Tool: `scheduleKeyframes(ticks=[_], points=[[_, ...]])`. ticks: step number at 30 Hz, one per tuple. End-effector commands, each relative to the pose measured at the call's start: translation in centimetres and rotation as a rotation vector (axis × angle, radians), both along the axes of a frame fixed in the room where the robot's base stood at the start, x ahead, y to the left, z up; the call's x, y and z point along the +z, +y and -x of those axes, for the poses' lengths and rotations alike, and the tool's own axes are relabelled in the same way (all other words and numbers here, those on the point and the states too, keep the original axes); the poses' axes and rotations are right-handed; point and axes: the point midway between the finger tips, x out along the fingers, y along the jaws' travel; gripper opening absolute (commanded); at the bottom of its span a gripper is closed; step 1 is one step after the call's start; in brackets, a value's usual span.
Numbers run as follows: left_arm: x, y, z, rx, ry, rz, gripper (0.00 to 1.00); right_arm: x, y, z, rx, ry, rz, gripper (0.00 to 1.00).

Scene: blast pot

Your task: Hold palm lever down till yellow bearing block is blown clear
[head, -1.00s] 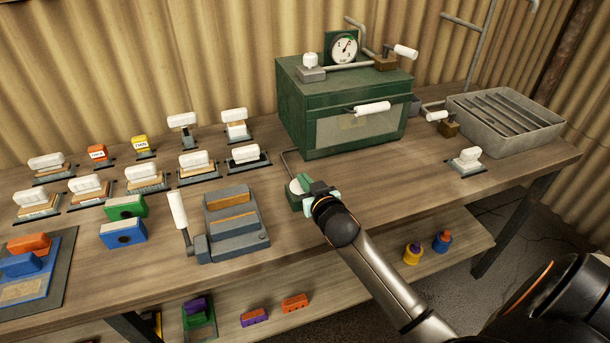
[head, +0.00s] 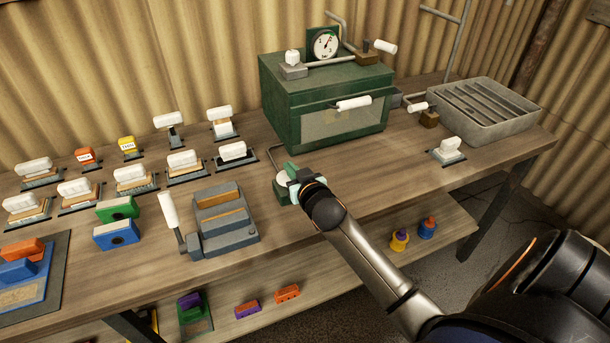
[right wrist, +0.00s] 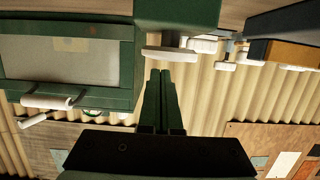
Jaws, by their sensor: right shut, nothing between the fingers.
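The palm lever's white pad (head: 282,180) is at the front left foot of the green blast cabinet (head: 325,98), beside a bent metal rod. My right gripper (head: 291,176) is shut and empty at the pad, partly covering it. In the right wrist view, its shut green fingers (right wrist: 161,75) point toward a white pad (right wrist: 171,53); I cannot tell whether they press it. A yellow block (head: 127,145) with a white label stands at the back left of the bench; I cannot tell whether it is the bearing block. The cabinet window (head: 340,120) is cloudy and shows nothing clear inside. My left gripper is out of view.
A pressure gauge (head: 325,44) stands on the cabinet. A grey slatted tray (head: 485,108) is at right. A grey fixture (head: 224,222) with a white-handled lever is left of my gripper. Several white-topped blocks fill the left bench. The bench right of my arm is mostly clear.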

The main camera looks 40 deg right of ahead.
Motion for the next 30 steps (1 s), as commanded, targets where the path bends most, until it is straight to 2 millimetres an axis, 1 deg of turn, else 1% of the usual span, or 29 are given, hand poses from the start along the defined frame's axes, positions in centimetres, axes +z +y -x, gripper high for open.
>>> scheduleKeyframes(ticks=[1, 2, 3, 4, 12, 18, 23, 30], points=[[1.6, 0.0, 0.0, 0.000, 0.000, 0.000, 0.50, 1.8, -0.1, -0.3, 0.000, -0.003, 0.001, 0.00], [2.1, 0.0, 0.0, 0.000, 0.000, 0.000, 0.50, 2.2, -0.2, -0.4, 0.000, -0.003, 0.001, 0.00], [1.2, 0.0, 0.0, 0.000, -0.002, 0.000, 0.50, 1.4, 0.0, 0.5, 0.002, -0.001, 0.000, 0.00], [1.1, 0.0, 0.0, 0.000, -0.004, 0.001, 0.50, 1.4, 0.2, 1.0, 0.002, -0.002, -0.001, 0.00], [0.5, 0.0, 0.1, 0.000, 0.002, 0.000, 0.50, 2.7, 1.3, 5.7, 0.002, -0.004, 0.000, 0.00], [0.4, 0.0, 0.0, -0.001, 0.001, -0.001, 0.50, 3.5, 1.8, 8.2, 0.001, -0.006, 0.001, 0.00], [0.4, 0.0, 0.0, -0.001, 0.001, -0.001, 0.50, 3.8, 2.0, 9.0, 0.001, -0.007, 0.001, 0.00], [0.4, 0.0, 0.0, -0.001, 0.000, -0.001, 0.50, 3.8, 2.1, 9.1, 0.001, -0.007, 0.001, 0.00]])
